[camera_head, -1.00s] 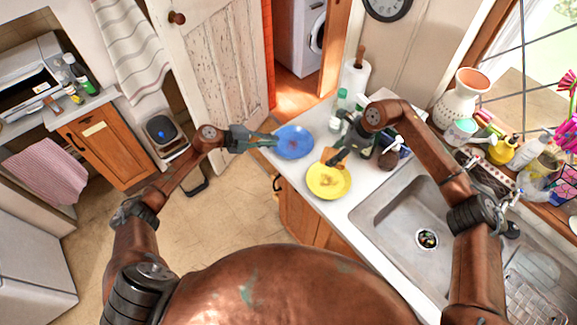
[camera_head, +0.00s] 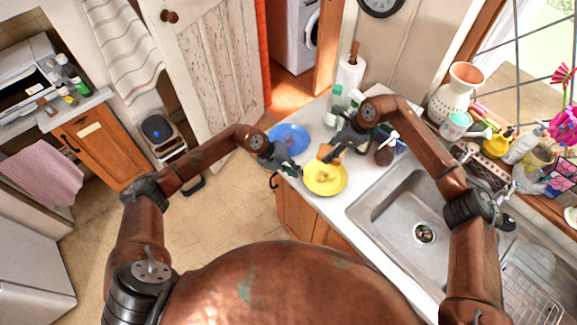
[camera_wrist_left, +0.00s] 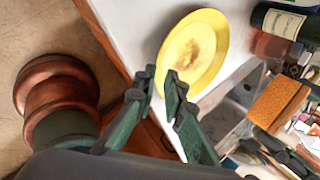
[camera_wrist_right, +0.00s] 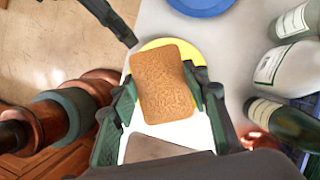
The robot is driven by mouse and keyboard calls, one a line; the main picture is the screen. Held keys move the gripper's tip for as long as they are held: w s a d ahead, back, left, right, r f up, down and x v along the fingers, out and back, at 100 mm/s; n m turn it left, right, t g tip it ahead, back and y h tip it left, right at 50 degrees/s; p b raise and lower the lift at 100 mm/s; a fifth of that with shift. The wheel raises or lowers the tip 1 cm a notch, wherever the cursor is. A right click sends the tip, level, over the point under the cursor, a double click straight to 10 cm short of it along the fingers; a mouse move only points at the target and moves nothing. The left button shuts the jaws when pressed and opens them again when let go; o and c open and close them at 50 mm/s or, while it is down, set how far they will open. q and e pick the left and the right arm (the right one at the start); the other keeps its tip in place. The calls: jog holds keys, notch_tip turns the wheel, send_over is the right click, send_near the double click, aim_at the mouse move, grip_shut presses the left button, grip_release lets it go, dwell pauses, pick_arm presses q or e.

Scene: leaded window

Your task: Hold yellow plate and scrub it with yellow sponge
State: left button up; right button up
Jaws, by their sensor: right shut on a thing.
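The yellow plate (camera_head: 325,181) lies on the white counter near its edge, with a brown smear in its middle; it also shows in the left wrist view (camera_wrist_left: 205,62). My left gripper (camera_head: 296,172) is at the plate's left rim. In the left wrist view its fingers (camera_wrist_left: 160,82) are apart, with the near rim of the plate close to the tips. My right gripper (camera_wrist_right: 162,85) is shut on the orange-yellow sponge (camera_wrist_right: 162,98), above the plate's far side. The sponge covers much of the plate in the right wrist view. I cannot tell whether the sponge touches it.
A blue plate (camera_head: 288,138) lies behind the yellow one. Several bottles (camera_wrist_right: 285,118) stand close to the right of my right gripper. The sink (camera_head: 415,215) is to the right. A paper towel roll (camera_head: 350,75) stands at the back of the counter.

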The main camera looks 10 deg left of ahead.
pick_arm(q)
jog(key=x, duration=0.5)
jog(key=shift+c, duration=0.4)
grip_shut()
jog(key=shift+a, duration=0.1)
dwell(0.8)
jog(key=shift+f, duration=0.1)
pick_arm(e)
send_over(321, 176)
jog(key=d, duration=0.1)
jog(key=f, duration=1.3)
jog(key=shift+d, duration=0.2)
pick_arm(q)
jog(key=shift+s, duration=0.1)
pick_arm(e)
jog(key=shift+f, duration=0.65)
jog(key=shift+d, duration=0.1)
dwell(0.3)
